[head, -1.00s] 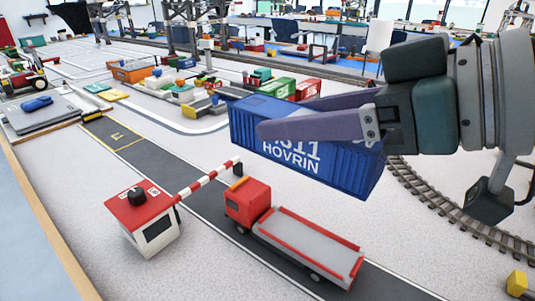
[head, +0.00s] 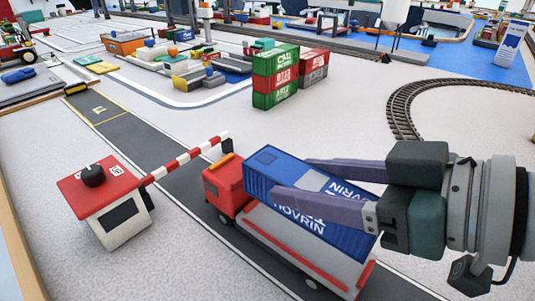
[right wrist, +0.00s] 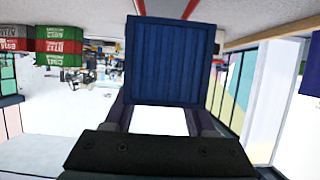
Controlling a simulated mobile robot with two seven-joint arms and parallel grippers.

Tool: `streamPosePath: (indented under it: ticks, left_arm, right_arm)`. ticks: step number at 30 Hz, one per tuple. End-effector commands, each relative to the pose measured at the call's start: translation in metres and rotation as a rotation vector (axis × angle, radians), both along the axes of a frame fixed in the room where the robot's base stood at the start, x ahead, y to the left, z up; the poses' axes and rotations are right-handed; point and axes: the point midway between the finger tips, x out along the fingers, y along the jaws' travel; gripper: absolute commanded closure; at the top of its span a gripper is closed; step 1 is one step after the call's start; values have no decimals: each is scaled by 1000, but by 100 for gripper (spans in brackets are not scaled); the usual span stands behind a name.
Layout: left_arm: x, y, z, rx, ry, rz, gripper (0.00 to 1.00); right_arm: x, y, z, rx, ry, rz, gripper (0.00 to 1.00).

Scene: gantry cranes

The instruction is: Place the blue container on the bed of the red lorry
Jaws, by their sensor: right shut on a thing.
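In the right wrist view, the end of the blue container (right wrist: 168,60) shows between the fingers. The lorry stands on the grey road. My left gripper is not in view.
A red-roofed booth (head: 105,200) with a striped barrier (head: 187,158) stands left of the lorry. Stacked green and red containers (head: 275,77) stand behind. A curved rail track (head: 405,105) lies at right. White ground between is clear.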

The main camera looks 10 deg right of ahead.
Motion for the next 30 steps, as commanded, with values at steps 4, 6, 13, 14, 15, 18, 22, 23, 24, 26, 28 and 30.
streamPosePath:
  ticks: [4, 6, 13, 14, 15, 18, 22, 23, 24, 26, 28, 30]
  left_arm:
    - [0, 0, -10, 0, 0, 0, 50]
    - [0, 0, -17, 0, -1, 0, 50]
    - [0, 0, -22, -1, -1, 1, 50]
    - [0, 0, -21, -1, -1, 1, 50]
    - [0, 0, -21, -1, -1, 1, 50]
    - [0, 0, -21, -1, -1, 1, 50]
    - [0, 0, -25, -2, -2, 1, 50]
    - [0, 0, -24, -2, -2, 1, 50]
    - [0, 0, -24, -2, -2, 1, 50]
    - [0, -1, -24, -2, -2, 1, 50]
    - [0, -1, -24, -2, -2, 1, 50]
    - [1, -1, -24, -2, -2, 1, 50]
  right_arm:
    - [0, 0, -19, 2, 3, 0, 100]
    - [0, 0, -32, 2, 2, -1, 100]
    - [0, 0, -45, 2, -1, 0, 100]
    - [0, 0, -45, 1, -2, 0, 100]
    - [0, 0, -44, 1, -2, 0, 100]
    - [0, 0, -44, 1, -2, 0, 100]
    - [0, 0, -49, 0, -1, 0, 100]
    - [0, 0, -49, 0, 0, 1, 42]
    - [0, 0, -48, 0, 0, 1, 37]
    - [0, 0, -48, 0, 0, 1, 31]
    - [0, 0, -48, 0, 0, 0, 23]
    - [0, 0, -48, 0, 0, 0, 15]
